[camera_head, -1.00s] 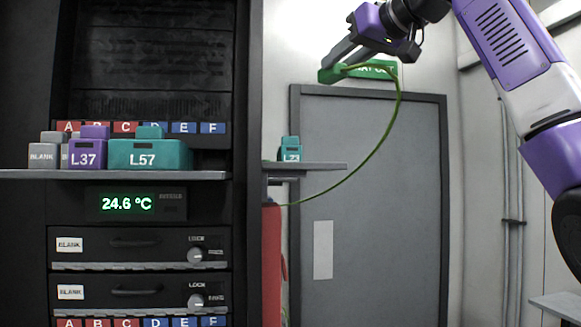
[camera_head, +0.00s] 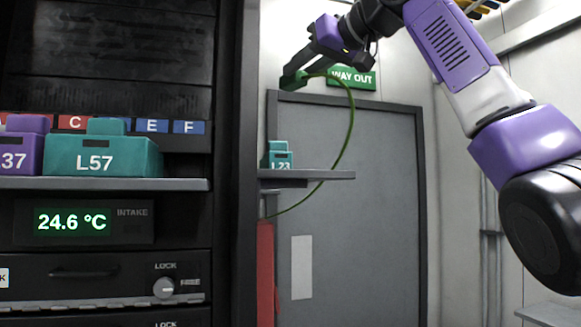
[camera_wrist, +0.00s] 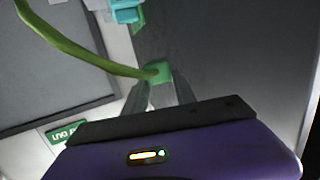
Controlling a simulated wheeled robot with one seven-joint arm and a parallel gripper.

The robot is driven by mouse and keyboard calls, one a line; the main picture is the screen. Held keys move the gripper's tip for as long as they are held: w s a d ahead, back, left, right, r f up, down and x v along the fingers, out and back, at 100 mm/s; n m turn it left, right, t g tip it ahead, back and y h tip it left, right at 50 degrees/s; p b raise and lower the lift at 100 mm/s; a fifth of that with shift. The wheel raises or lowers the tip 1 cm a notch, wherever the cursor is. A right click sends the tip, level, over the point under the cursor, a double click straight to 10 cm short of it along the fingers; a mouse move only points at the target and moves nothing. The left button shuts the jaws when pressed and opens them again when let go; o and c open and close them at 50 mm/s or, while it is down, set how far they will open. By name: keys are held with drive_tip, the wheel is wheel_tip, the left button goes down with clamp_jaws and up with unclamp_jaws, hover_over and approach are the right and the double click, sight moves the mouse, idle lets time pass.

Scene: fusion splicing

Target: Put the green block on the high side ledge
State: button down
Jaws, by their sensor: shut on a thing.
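The green block (camera_head: 290,83) is in my gripper (camera_head: 296,76), high above the side ledge (camera_head: 325,175). A green cable (camera_head: 350,125) runs from the block, loops to the right and passes down behind the ledge. In the wrist view the block (camera_wrist: 158,71) sits between my two fingertips (camera_wrist: 159,84), with the cable leaving to the left. The ledge sticks out from the right side of the rack. A teal block marked L23 (camera_head: 280,158) stands on its left part, below my gripper. The right part of the ledge is bare.
The dark rack (camera_head: 228,120) stands left, its shelf (camera_head: 110,184) holding a teal block L57 (camera_head: 95,157) and a purple block (camera_head: 25,145). A red object (camera_head: 265,270) is below the ledge. A grey door (camera_head: 370,220) and a green WAY OUT sign (camera_head: 352,79) are behind.

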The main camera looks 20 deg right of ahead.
wheel_tip(320, 180, down, 18)
drive_tip(key=shift+r+b, duration=0.2)
drive_tip(key=shift+b, duration=0.2)
drive_tip(key=shift+f, duration=0.15)
drive_tip(key=c, duration=1)
unclamp_jaws()
drive_tip(key=shift+r, duration=0.2)
drive_tip(key=b+v, duration=0.3)
drive_tip(key=v, duration=0.9)
drive_tip(key=shift+f, duration=0.1)
